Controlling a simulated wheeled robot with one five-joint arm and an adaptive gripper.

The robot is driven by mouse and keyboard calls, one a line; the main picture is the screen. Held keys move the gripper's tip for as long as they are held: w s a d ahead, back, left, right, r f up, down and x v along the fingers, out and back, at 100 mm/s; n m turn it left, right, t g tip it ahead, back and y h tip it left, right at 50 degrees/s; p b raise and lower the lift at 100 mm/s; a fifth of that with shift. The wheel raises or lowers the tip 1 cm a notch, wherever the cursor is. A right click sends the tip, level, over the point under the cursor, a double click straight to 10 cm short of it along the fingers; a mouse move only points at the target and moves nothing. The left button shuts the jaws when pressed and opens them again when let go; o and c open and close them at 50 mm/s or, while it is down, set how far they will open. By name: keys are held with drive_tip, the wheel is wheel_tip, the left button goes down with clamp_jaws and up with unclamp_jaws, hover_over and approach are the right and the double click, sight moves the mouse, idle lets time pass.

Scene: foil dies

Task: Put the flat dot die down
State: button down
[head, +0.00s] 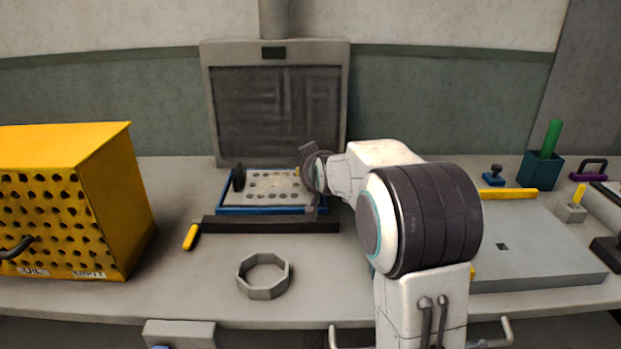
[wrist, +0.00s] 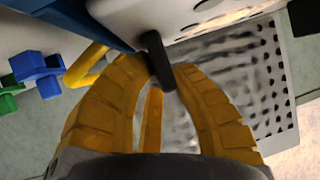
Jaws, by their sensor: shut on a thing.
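The flat dot die (head: 272,186) looks to be the pale plate with rows of dark dots on a blue base in front of the press. A dark round knob (head: 238,178) stands at its left end. My gripper (head: 311,180) is at its right end, partly hidden behind my arm. In the wrist view my yellow fingers (wrist: 160,84) close around a dark bar (wrist: 155,55), which looks like the die's handle. The die's pale dotted face (wrist: 203,10) shows above them. I cannot tell whether the die touches the surface below.
A grey press panel (head: 275,72) stands behind. A dark bar (head: 270,225) lies in front of the die. A yellow perforated box (head: 140,200) is at left, a grey octagonal ring (head: 263,291) in front. A grey plate (head: 550,250) lies right. The front-left bench is mostly clear.

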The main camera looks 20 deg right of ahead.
drive_tip(key=shift+r, duration=0.1)
drive_tip(key=c, duration=1.2)
unclamp_jaws()
drive_tip(key=shift+f, duration=0.2)
drive_tip(key=p+v, duration=0.1)
drive_tip(key=v, duration=1.1)
drive_tip(key=shift+s, duration=0.1)
drive_tip(key=s+a+r+n+g+y+p, duration=0.1)
drive_tip(key=s+a+g+p, duration=0.2)
drive_tip(key=s+p, duration=0.3)
drive_tip(key=s+a+r+n+g+y+p, duration=0.1)
drive_tip(key=s+p, duration=0.5)
drive_tip(key=s, duration=0.7)
drive_tip(key=s+a+r+n+g+p, duration=0.1)
drive_tip(key=s+a+r+g+p, duration=0.2)
drive_tip(key=s+a+p, duration=0.3)
drive_tip(key=shift+s+a+r+n+g+y+p, duration=0.15)
drive_tip(key=shift+s+g+p, duration=0.1)
drive_tip(key=shift+s, duration=0.35)
drive_tip(key=shift+s+d+n+g+y+p, duration=0.1)
drive_tip(key=shift+s+g, duration=0.2)
drive_tip(key=shift+s, duration=0.3)
drive_tip(key=shift+s+a+r+n+g+y+p, duration=0.15)
drive_tip(key=shift+s+g+p, duration=0.1)
drive_tip(key=shift+s, duration=0.35)
